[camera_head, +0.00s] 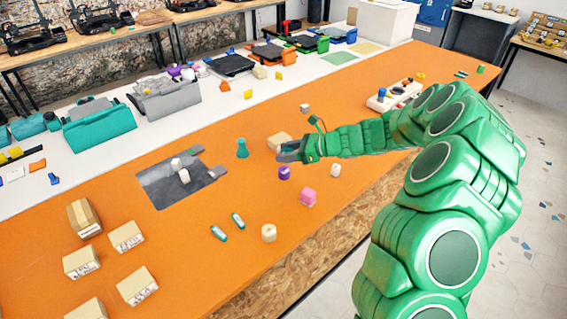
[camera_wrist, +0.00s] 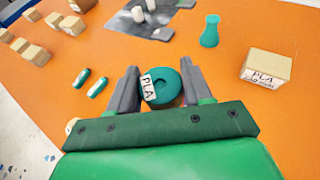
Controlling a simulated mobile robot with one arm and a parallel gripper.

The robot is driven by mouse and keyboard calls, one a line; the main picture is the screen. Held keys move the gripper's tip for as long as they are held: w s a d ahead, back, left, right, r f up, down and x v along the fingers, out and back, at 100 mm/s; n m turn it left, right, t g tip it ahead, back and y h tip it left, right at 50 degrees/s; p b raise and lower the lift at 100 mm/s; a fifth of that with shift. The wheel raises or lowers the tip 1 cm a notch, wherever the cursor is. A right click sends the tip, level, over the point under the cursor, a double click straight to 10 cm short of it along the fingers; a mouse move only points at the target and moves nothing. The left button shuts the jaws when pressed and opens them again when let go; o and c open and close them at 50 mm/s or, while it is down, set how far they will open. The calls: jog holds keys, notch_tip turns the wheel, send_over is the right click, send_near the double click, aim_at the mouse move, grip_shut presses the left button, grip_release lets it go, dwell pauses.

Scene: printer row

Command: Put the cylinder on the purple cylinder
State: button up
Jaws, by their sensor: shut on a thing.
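My gripper (camera_wrist: 158,80) is shut on a teal cylinder (camera_wrist: 166,84) with a round recess in its top and a white PLA label. In the head view my gripper (camera_head: 289,152) is above the orange table, and its fingers mostly hide the held cylinder. The purple cylinder (camera_head: 284,173) stands on the table just below my gripper in that picture. I cannot make it out clearly in the wrist view, where the held cylinder and my gripper cover the area beneath. I cannot tell whether the two cylinders touch.
A teal flask (camera_head: 242,149) and a PLA box (camera_wrist: 267,68) stand nearby. A grey mat (camera_head: 160,185) lies left. The table's front left has several boxes.

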send_over(284, 169)
jog(key=shift+s+a+f, duration=0.1)
jog(key=shift+f, duration=4.45)
jog(key=shift+f, duration=0.15)
jog(key=o, duration=1)
